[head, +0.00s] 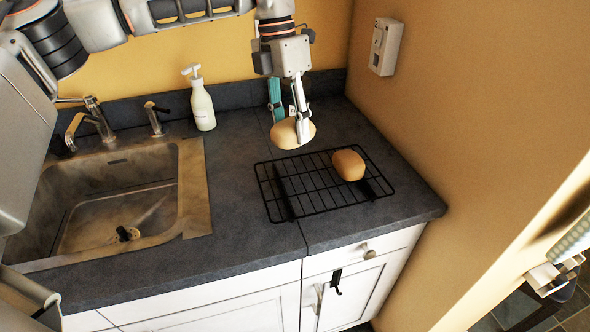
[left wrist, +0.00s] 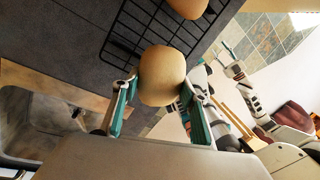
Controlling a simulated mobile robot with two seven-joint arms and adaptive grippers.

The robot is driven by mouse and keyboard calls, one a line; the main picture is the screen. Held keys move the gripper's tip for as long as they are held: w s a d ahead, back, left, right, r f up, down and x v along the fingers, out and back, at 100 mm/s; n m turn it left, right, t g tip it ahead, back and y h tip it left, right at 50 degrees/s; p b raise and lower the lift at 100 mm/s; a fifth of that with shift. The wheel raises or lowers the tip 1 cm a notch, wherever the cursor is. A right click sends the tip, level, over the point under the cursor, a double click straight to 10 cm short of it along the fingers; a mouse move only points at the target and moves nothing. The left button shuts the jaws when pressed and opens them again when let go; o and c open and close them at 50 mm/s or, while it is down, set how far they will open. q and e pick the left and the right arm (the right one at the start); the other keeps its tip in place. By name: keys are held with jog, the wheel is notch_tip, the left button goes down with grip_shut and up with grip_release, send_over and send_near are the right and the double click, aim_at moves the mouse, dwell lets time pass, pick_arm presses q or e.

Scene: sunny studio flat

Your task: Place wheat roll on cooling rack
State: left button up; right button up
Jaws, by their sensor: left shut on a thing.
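My left gripper (head: 297,122) is shut on a tan, rounded wheat roll (head: 284,135). In the left wrist view the roll (left wrist: 162,76) sits between the two fingers. In the head view it shows just behind the back edge of the black wire cooling rack (head: 312,192); its exact height is hard to tell. The rack also shows in the left wrist view (left wrist: 125,42). A second, similar tan roll (head: 348,165) rests on the rack's right rear part. My right gripper (head: 550,278) shows partly at the lower right, away from the counter.
The dark counter (head: 236,180) is clear left of the rack. A steel sink (head: 110,205) with a faucet (head: 97,115) is at the left. A white soap dispenser (head: 202,105) stands at the back. A yellow wall (head: 470,100) borders the counter's right side.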

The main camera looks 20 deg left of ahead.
pick_arm(q)
notch_tip(320, 180, down, 12)
jog(key=shift+f, duration=0.1)
dwell(0.4)
jog(key=o, duration=1.1)
jog(key=shift+f, duration=0.1)
jog(key=r, duration=0.4)
jog(key=w+a+r, duration=0.1)
jog(key=r, duration=0.3)
jog(key=a+r, duration=0.1)
jog(key=r, duration=0.3)
jog(key=shift+w, duration=0.2)
